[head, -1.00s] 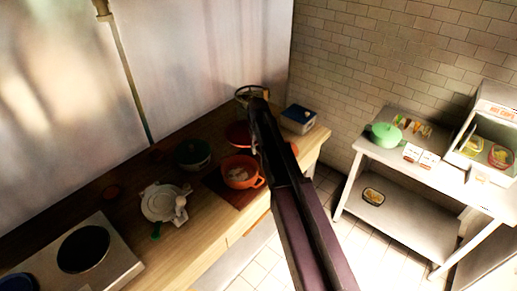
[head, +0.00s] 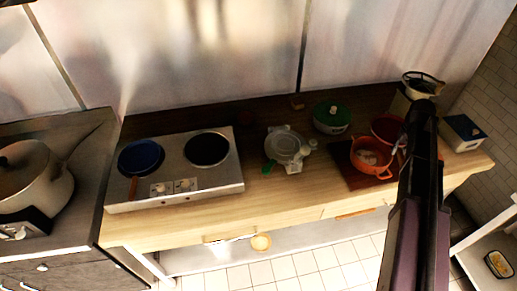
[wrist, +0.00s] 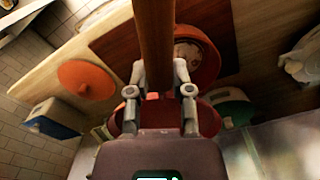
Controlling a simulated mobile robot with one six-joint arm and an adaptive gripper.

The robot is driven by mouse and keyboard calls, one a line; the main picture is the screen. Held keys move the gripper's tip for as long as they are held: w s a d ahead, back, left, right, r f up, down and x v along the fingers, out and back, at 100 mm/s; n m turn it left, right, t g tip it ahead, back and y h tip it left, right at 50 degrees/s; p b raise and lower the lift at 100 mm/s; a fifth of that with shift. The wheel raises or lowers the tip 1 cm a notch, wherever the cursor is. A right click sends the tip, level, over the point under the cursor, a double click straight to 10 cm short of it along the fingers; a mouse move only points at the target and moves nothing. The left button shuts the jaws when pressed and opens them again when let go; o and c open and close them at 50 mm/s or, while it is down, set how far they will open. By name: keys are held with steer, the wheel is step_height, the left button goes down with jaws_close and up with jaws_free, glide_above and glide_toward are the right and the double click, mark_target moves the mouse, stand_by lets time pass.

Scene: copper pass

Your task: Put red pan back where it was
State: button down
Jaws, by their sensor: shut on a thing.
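The red pan (head: 388,127) is at the right end of the wooden counter, behind the orange pot (head: 370,156) and partly hidden by my arm. In the wrist view its red body (wrist: 207,119) shows behind my gripper (wrist: 160,78). A brown wooden handle (wrist: 154,35) runs between my two fingers, and they are shut on it; it looks like the red pan's handle. Whether the pan touches the counter is unclear. The orange pot also shows in the wrist view (wrist: 211,66), just beside the handle.
A two-burner stove (head: 222,180) carries a blue pan (head: 140,155) on its left burner; the right burner (head: 207,149) is bare. An orange disc (wrist: 85,79) lies near my gripper.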

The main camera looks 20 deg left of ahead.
step_height(320, 180, down, 10)
steer(key=b, duration=0.8)
steer(key=shift+r, duration=0.2)
steer(key=shift+s, duration=0.1)
